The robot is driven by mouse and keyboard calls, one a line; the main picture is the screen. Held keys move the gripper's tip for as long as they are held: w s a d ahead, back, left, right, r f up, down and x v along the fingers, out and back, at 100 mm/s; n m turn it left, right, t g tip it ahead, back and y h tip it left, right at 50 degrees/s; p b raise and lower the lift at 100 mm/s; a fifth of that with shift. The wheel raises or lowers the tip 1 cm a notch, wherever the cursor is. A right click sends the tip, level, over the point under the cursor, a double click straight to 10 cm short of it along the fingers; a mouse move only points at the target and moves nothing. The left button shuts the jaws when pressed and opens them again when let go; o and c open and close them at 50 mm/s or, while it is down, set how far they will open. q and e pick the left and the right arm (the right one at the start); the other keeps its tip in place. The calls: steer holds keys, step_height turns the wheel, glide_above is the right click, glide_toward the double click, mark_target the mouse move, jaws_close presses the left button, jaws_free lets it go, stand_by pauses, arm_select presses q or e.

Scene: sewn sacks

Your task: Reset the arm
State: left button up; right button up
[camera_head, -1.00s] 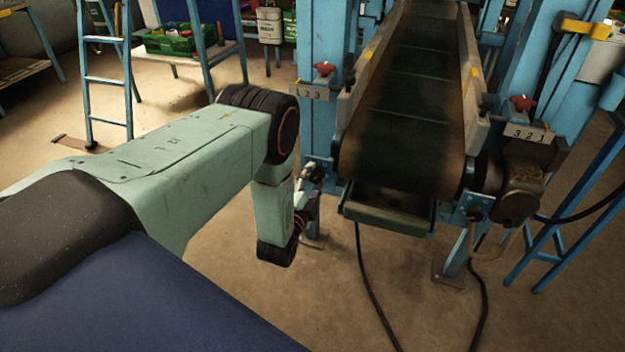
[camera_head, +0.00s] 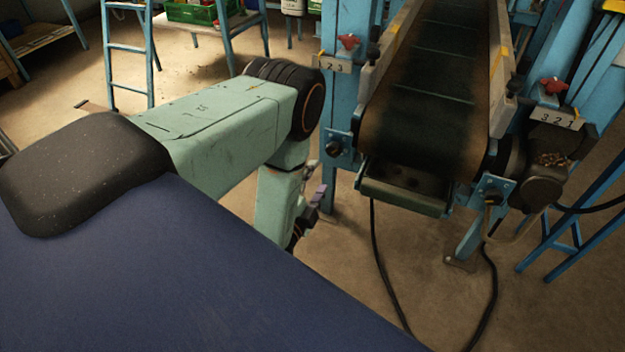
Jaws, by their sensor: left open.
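My left arm comes in from the left as a pale green link with a black elbow joint, and its forearm hangs down from there. My left gripper (camera_head: 316,193) shows as a small part beyond the forearm, close to the blue conveyor post. It is open, and nothing shows in it. Most of the gripper is hidden behind my own forearm. My right arm and right gripper are out of the picture.
A dark conveyor belt (camera_head: 428,95) on a blue frame stands ahead, with red knobs (camera_head: 348,42) on its posts. Black cables (camera_head: 378,265) hang to the floor. A blue ladder (camera_head: 128,55) and a green crate (camera_head: 205,12) are at the back left. Brown floor (camera_head: 400,290) is open in front.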

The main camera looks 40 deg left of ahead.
arm_select(q)
steer(key=shift+v, duration=0.9)
steer(key=s+d+f+n+g+h, duration=0.2)
steer(key=s+d+f+n+g, duration=0.2)
steer(key=s+f+n+g, duration=0.6)
steer(key=s+d+r+g+h, duration=0.1)
steer(key=s+d+g, duration=0.2)
steer(key=s, duration=0.6)
steer(key=s+d+r+n+g+h, duration=0.1)
steer(key=s+d+r+g, duration=0.1)
steer(key=s, duration=0.7)
steer(key=shift+d+n+g+h, duration=0.3)
steer(key=shift+d+g, duration=0.4)
steer(key=shift+g, duration=0.5)
steer(key=shift+s, duration=0.1)
